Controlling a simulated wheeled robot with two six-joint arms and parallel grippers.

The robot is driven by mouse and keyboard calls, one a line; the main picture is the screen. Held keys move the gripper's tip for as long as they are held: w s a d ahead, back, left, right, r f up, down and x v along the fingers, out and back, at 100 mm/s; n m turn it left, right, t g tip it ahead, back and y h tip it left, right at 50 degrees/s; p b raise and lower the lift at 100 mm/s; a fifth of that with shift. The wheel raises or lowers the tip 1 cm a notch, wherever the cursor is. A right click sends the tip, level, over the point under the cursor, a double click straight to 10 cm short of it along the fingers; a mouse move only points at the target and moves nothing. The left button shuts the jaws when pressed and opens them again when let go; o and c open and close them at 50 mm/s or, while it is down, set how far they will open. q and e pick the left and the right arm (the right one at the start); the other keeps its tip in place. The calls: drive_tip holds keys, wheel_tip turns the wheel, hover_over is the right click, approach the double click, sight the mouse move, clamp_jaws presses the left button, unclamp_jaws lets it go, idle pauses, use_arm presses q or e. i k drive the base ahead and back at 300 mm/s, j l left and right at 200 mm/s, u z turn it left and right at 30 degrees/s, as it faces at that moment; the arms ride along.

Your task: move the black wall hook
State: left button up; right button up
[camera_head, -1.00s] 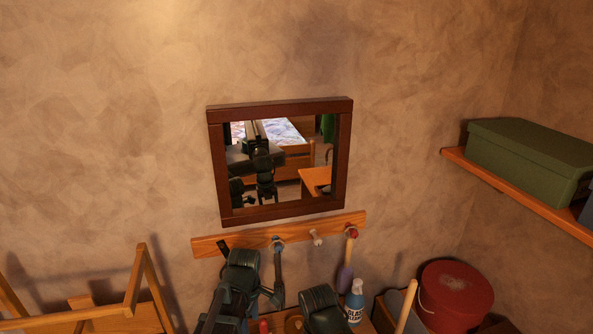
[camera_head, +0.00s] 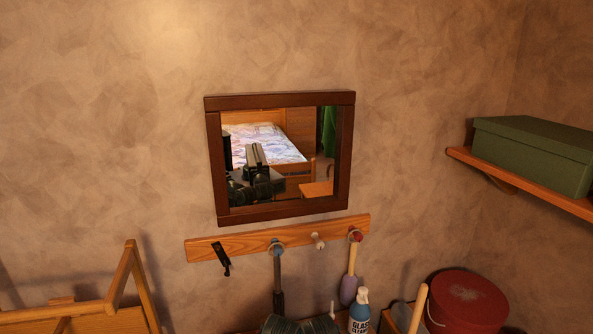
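The black wall hook (camera_head: 222,259) is at the left end of the wooden peg rail (camera_head: 240,245), below the framed mirror. It slants a little, and its lower end hangs below the rail's bottom edge. I cannot tell how it is fastened to the rail. Neither of my grippers is in view. Only a dark ribbed part of one of my arms shows at the bottom edge, apart from the hook.
A long-handled tool (camera_head: 279,285) hangs from the blue peg, a purple-ended brush (camera_head: 349,288) from the red peg. A white peg (camera_head: 317,241) is bare. A spray bottle (camera_head: 360,311) and red bucket (camera_head: 468,299) stand below; a green box (camera_head: 530,154) sits on a shelf.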

sight(225, 261)
drive_tip(key=k+l+u, duration=0.1)
drive_tip(key=k+u, duration=0.15)
drive_tip(key=k, duration=0.2)
drive_tip(key=k+u, duration=0.3)
drive_tip(key=k, duration=0.15)
